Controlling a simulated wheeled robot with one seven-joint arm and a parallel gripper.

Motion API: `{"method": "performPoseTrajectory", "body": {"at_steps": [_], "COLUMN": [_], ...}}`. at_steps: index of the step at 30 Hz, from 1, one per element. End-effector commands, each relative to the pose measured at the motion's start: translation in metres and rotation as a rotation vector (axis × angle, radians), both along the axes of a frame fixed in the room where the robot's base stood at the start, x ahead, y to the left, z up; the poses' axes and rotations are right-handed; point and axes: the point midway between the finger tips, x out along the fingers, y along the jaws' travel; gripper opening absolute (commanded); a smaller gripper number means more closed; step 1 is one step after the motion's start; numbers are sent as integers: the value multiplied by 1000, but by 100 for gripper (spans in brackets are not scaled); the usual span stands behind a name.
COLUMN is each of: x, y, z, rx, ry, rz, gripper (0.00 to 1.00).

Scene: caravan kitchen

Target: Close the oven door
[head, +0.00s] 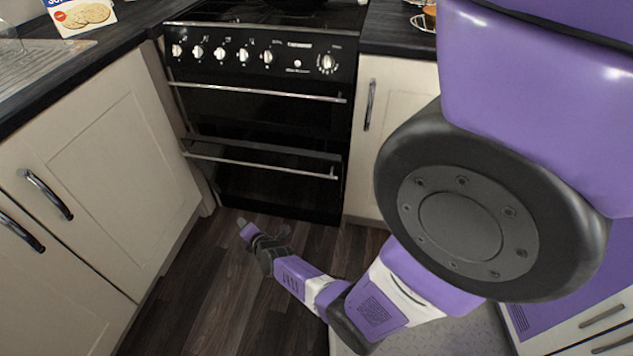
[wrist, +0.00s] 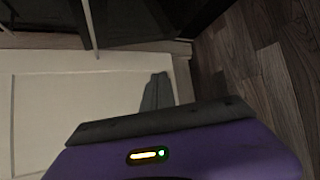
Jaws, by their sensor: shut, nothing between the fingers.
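The black oven (head: 262,110) stands at the back between cream cabinets. Its upper door (head: 255,108) looks shut, with a long metal handle. Its lower door (head: 265,190) appears tilted slightly outward, with its top edge (head: 260,155) showing above its own metal handle. My gripper (head: 243,226) is low over the floor, in front of the oven's lower part and apart from the door, its fingers together and empty. The fingers (wrist: 157,92) show in the wrist view against a cream panel. Dark oven parts (wrist: 135,20) appear at the top there, turned sideways.
A cream cabinet (head: 95,180) with dark handles runs along the left, and another (head: 385,120) stands right of the oven. The wooden floor (head: 200,285) is clear on the left. A box (head: 80,15) stands on the left worktop. My arm covers much of the right side.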

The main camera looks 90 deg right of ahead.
Motion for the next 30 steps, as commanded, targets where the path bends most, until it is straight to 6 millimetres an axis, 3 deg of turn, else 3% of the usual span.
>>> {"method": "performPoseTrajectory", "body": {"at_steps": [1, 5, 12, 15, 18, 23, 30], "x": [-11, -50, -152, -183, -202, -212, -220], "y": [0, -7, -12, -10, -5, -6, -37], "z": [-6, 12, 60, 76, 85, 93, 98], "rx": [-37, -148, -362, -436, -489, -527, -528], "ry": [-64, -222, -423, -465, -483, -489, -490], "rz": [-60, -250, -644, -767, -840, -872, -874], "gripper": [0, 0, 0, 0, 0, 0, 0]}}
